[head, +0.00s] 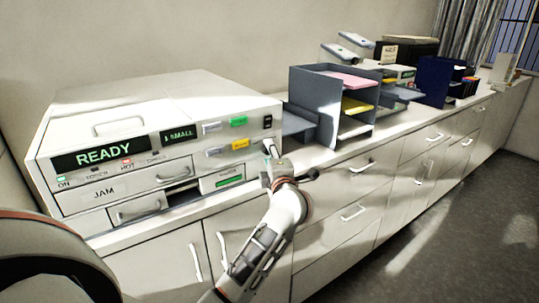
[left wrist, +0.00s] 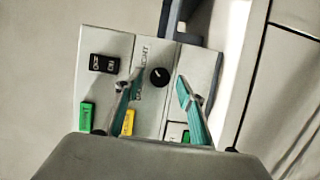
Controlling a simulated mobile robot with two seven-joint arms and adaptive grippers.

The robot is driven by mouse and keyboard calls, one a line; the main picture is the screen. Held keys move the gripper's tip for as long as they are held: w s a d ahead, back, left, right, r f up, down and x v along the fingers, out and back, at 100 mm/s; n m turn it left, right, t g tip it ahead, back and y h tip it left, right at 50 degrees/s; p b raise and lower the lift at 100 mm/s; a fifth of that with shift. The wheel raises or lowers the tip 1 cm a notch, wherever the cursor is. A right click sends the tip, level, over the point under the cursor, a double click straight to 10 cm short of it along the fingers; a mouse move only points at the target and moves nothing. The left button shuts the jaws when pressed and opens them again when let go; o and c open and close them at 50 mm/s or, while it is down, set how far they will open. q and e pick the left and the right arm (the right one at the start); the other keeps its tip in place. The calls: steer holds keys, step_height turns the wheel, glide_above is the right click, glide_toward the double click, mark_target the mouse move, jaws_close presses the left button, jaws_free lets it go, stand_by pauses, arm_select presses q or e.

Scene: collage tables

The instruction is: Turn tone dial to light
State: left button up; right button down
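The white machine (head: 160,110) stands on the counter at the left of the head view. Its tone dial, a small round black knob (left wrist: 159,77), shows in the left wrist view on the white front panel, by partly hidden lettering that ends in "GHT". A pale mark shows on the knob, but its exact setting is too small to read. My left gripper (head: 269,150) is at the right end of the machine's front and hides the dial in the head view. In the left wrist view its teal-padded fingers (left wrist: 156,90) are apart, one either side of the dial. Contact cannot be told.
A black rocker switch (left wrist: 104,63) sits beside the dial, with green (left wrist: 87,116) and yellow (left wrist: 128,122) buttons nearby. The display (head: 100,154) reads READY. A grey paper sorter (head: 320,100) stands to the machine's right. Drawers with protruding handles (head: 354,212) line the counter front.

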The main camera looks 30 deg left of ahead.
arm_select(q)
steer(key=v, duration=1.1)
steer(key=shift+s+d, duration=0.15)
steer(key=shift+d, duration=0.05)
steer(key=s+d+f+m+t+h, duration=0.35)
steer(key=d+f+m+h, duration=0.45)
steer(key=m, duration=0.4)
steer(key=s+d+f+m+t+h, duration=0.3)
steer(key=s+d+f+m+h, duration=0.25)
steer(key=f+m, duration=0.55)
steer(key=s+f+m+g, duration=0.4)
steer(key=s+f, duration=0.4)
steer(key=f, duration=0.3)
steer(key=s+f+m+g+h, duration=0.1)
steer(key=s+f+m+g, duration=0.2)
steer(key=s+f+g, duration=0.2)
steer(key=s+a+f, duration=0.1)
steer(key=s+f, duration=0.2)
steer(key=f, duration=0.3)
steer(key=shift+s+f+m, duration=0.15)
steer(key=shift+s+m, duration=0.2)
steer(key=shift+m, duration=0.05)
